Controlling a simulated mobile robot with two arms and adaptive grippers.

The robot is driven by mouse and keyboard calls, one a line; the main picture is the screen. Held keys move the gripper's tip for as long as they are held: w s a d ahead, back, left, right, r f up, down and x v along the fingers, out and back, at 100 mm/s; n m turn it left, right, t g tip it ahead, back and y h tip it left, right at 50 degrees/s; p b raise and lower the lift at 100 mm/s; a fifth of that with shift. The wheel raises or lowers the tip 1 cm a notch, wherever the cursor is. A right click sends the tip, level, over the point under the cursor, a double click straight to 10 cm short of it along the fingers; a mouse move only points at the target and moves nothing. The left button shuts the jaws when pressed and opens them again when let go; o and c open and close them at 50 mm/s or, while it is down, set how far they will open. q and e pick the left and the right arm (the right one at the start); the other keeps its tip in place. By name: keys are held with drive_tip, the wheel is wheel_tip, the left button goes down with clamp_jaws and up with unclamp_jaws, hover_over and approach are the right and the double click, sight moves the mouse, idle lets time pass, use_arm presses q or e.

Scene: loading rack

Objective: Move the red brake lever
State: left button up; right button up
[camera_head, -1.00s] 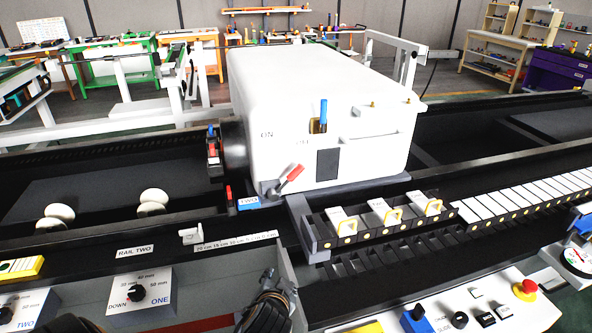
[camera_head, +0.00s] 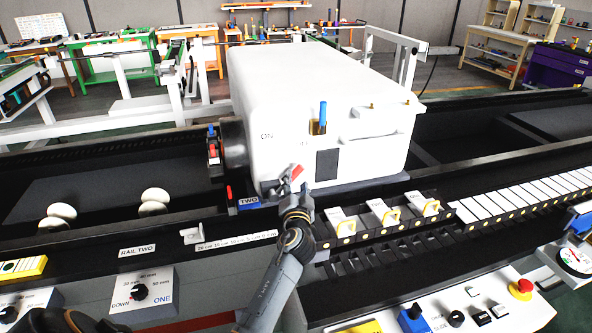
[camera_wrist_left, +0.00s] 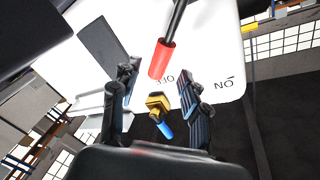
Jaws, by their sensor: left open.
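The red brake lever (camera_head: 297,172) is at the lower front of the white housing (camera_head: 300,95). Its red handle (camera_wrist_left: 162,58) shows in the left wrist view, ahead of and between the two open fingers. My left gripper (camera_head: 291,187) is at the lever in the head view and hides its lower part. In the left wrist view the same gripper (camera_wrist_left: 157,85) is open, with nothing clasped. Whether a finger touches the handle I cannot tell. My right gripper is not in view.
A blue-tipped lever (camera_head: 323,115) stands on the housing's front, right of the red lever. Slotted blocks with yellow handles (camera_head: 390,216) lie to the right. A panel with dials (camera_head: 143,293) is at the lower left, and a red stop button (camera_head: 522,288) at the lower right.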

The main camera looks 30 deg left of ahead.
sight(296, 175)
use_arm(q)
drive_tip(key=shift+x, duration=2.75)
drive_tip(key=shift+s, duration=0.1)
clamp_jaws()
